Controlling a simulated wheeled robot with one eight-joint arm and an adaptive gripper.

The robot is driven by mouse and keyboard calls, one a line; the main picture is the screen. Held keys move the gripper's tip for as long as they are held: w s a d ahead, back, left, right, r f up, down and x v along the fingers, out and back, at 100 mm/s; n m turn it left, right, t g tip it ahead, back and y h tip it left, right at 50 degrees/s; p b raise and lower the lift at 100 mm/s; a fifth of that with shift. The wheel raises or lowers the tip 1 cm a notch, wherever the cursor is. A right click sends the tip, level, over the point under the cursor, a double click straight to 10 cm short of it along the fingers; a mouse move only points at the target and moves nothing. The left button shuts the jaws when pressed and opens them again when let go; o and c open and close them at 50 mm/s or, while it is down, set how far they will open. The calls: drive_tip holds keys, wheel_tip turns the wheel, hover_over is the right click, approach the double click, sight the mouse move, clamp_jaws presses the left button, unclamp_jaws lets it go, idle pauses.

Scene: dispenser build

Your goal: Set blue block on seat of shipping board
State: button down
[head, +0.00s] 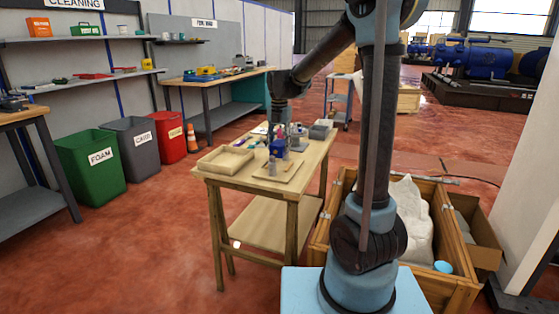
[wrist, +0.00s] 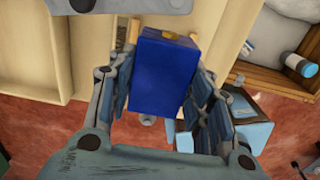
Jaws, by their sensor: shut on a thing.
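A blue block (wrist: 160,75) is between the two fingers of my gripper (wrist: 160,92) in the wrist view, and the gripper is shut on it. In the head view the blue block (head: 277,149) shows under my gripper (head: 279,137), above the far part of a flat wooden board (head: 292,176), which looks like the shipping board. The board lies at the front right of the workbench. In the wrist view pale wood pieces show on both sides of the block's far end. The block hides the spot beneath it, so I cannot tell whether it touches the board or where the seat is.
A shallow wooden tray (head: 226,161) lies left of the board on the workbench. Several small parts and a grey bin (head: 319,132) stand behind. A wooden crate (head: 447,262) with white sacks stands right of the bench.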

sight(279, 156)
drive_tip(key=shift+f, duration=2.75)
drive_tip(key=c, duration=0.8)
unclamp_jaws()
wheel_tip(279, 156, up, 12)
drive_tip(key=shift+f, duration=0.1)
drive_tip(key=s+d+f+m+t, duration=0.1)
drive_tip(key=s+d+f+m, duration=0.1)
drive_tip(key=s+d+m, duration=1.3)
drive_tip(key=s+d+f+m, duration=0.2)
drive_tip(key=s+f+m, duration=0.2)
drive_tip(key=s+m, duration=0.1)
drive_tip(key=s+d+f+m, duration=0.2)
drive_tip(key=s+f+m, duration=0.3)
drive_tip(key=s+m, duration=0.1)
drive_tip(key=s+d+f+m+t, duration=0.1)
drive_tip(key=s+d+f+m, duration=0.1)
drive_tip(key=s+f+m, duration=0.2)
drive_tip(key=shift+s+d+f+m, duration=0.15)
drive_tip(key=shift+s+m, duration=0.3)
drive_tip(key=shift+s, duration=0.05)
drive_tip(key=shift+s+d+f+m, duration=0.15)
drive_tip(key=shift+s+m, duration=0.3)
